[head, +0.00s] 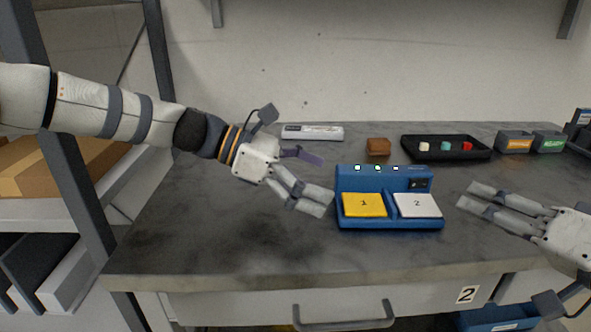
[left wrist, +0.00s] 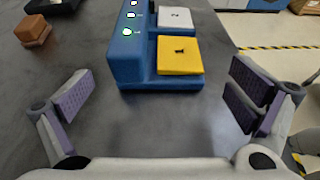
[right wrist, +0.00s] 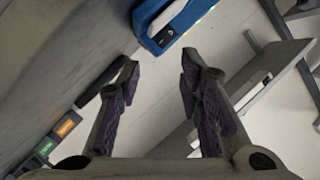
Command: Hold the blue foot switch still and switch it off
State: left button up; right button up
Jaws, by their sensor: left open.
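The blue foot switch (head: 388,225) stands on the grey table, with a yellow pedal marked 1 (head: 364,205) and a white pedal marked 2 (head: 417,206). Small lit lamps show on its raised back, with a dark rocker (head: 420,183) at its right end. My left gripper (head: 318,202) is just left of the switch, apart from it; in the left wrist view its fingers are wide open with the switch (left wrist: 125,55) ahead. My right gripper (head: 470,200) is right of the switch, open and empty; its wrist view shows the switch's end (right wrist: 165,28) beyond the fingertips.
Behind the switch are a brown block (head: 378,146), a black tray (head: 447,157) with small cubes, and a pale bar (head: 312,132). Labelled bins (head: 514,142) stand at the back right. A rack post (head: 75,165) rises at the left. The table front is clear.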

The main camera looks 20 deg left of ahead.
aim_at(356, 194)
pick_arm(q)
jog(key=x, duration=0.7)
